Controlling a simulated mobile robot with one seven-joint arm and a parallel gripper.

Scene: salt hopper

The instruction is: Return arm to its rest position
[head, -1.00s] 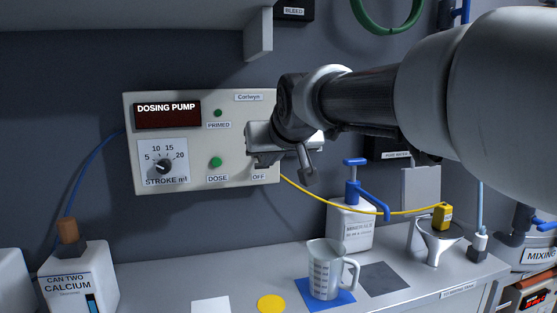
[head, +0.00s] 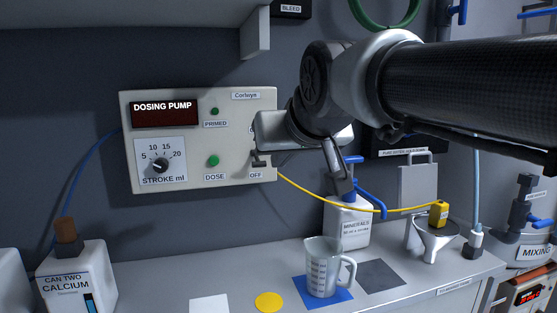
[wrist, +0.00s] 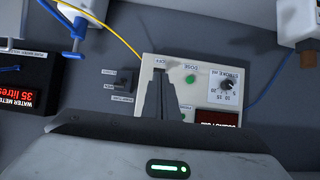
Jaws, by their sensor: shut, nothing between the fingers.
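My gripper (wrist: 160,95) is shut and empty in the wrist view, its two fingers together in front of the dosing pump panel (wrist: 205,75). In the head view my arm reaches in from the right. Its hand covers the right edge of the same white panel (head: 225,140). The ON side is hidden. Whether the fingers touch anything cannot be told.
A clear jug (head: 322,270) stands on a blue mat. Behind it is a minerals bottle (head: 350,225) with a blue pump top. A calcium can (head: 75,280) is at left. A shelf (head: 150,12) overhangs the panel.

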